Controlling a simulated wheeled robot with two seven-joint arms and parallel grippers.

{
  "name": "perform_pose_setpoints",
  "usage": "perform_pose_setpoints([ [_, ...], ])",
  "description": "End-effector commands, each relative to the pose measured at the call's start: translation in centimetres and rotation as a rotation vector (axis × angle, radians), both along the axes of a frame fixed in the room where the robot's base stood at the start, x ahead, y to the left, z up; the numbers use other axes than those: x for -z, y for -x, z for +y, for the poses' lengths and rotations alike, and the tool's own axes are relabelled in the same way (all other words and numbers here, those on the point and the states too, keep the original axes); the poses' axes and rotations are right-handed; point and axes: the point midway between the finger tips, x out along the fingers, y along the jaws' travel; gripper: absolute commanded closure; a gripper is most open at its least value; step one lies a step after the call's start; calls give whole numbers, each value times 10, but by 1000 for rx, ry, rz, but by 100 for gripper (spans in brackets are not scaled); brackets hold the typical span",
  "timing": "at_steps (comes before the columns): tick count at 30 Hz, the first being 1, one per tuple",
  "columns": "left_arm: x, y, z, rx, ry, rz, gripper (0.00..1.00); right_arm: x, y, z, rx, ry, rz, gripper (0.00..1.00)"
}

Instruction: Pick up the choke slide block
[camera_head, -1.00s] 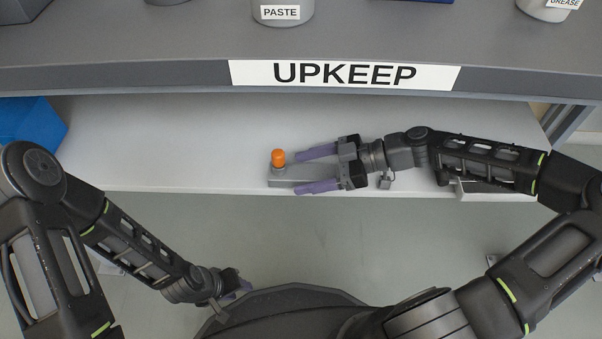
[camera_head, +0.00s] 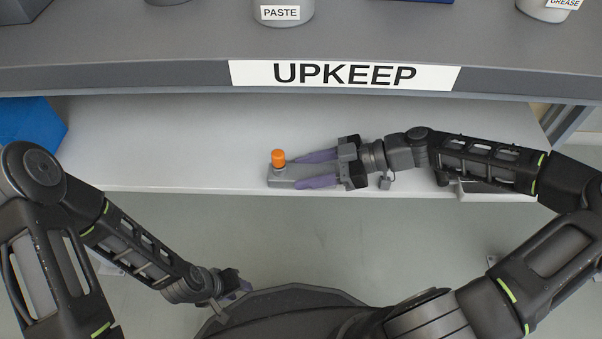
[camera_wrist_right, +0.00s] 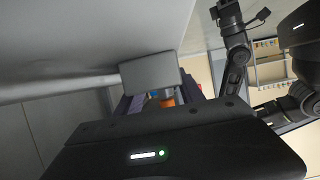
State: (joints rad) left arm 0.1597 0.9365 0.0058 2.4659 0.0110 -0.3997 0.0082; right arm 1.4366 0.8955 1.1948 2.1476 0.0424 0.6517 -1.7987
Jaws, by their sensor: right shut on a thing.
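The choke slide block is a grey flat block (camera_head: 283,183) with an orange knob standing on its left end. It lies on the white lower shelf near the front edge. My right gripper (camera_head: 316,170) comes in from the right, with its purple fingers shut on the block's two long sides. In the right wrist view the block (camera_wrist_right: 150,72) shows as a grey face beyond the gripper body, with part of the orange knob below it. My left gripper (camera_head: 240,288) is low by my base, away from the shelf; its fingers are partly hidden.
The white lower shelf (camera_head: 180,140) is mostly clear. A blue bin (camera_head: 28,135) stands at its left end. The upper shelf with the UPKEEP label (camera_head: 345,75) overhangs it and carries a PASTE pot (camera_head: 282,12) and a GREASE pot (camera_head: 548,8).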

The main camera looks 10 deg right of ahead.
Motion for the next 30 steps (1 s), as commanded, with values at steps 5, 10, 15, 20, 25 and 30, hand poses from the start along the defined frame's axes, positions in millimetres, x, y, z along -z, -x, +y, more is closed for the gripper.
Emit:
perform_pose_setpoints([
  [5, 0, 0, 0, 0, 0, 0, 64, 0, 0, 0, 0, 0, 0, 100],
  [10, 0, 0, 0, 0, 0, 0, 64, -1, 0, 1, -1, -2, -1, 100],
  [15, 0, 0, 0, 0, 0, 0, 64, -1, 0, 0, -1, -2, 0, 100],
  [20, -5, 0, 0, 0, 0, 1, 64, -8, 0, 0, 0, -1, -1, 100],
  [25, -18, 2, 0, 3, 1, 6, 64, -31, 0, 0, 0, -1, -1, 100],
  [30, -36, 5, 1, 7, 2, 13, 64, -63, 0, 0, -2, 0, -1, 100],
])
